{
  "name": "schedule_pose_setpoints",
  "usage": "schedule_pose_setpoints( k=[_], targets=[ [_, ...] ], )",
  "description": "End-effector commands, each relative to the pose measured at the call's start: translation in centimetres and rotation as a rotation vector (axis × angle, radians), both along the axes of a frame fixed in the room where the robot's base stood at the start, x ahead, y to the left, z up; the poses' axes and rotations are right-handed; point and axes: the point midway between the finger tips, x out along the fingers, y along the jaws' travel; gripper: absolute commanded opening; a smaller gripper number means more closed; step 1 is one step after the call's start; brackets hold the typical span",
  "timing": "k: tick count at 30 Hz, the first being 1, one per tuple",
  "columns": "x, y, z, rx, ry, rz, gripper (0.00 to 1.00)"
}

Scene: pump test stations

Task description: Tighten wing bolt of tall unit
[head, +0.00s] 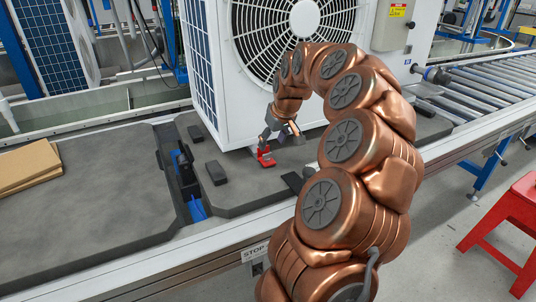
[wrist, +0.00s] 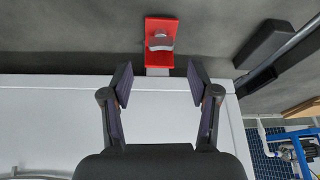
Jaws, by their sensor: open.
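The tall unit (head: 230,110) is a white casing with a round black fan grille, standing on a dark grey pallet. A red bracket (head: 265,158) sits at its foot near the front left corner. In the wrist view the red bracket (wrist: 150,27) carries a grey wing bolt (wrist: 162,42) and lies against the lower edge of the white casing (wrist: 60,110). My gripper (wrist: 159,84) is open and empty, its fingers apart and short of the wing bolt. In the head view my gripper (head: 281,136) hangs just above and right of the bracket; the bolt is too small to make out there.
Dark blocks (head: 216,173) lie on the pallet left of the unit. A second grey pallet (head: 90,205) with brown cardboard (head: 28,172) is at left. A roller conveyor (head: 490,85) runs right. A red stool (head: 510,225) stands on the floor at right.

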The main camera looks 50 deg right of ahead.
Motion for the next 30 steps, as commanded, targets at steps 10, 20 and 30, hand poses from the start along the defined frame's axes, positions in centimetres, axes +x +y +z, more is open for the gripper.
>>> schedule_pose_setpoints(
  k=[10, 20, 30],
  targets=[
    [1.8, -0.3, -4.8, 0.004, 0.002, 0.000, 0.60],
    [2.3, -0.4, -5.7, 0.002, 0.002, 0.001, 0.60],
    [2.3, -0.4, -5.8, 0.002, 0.002, 0.001, 0.32]
  ],
)
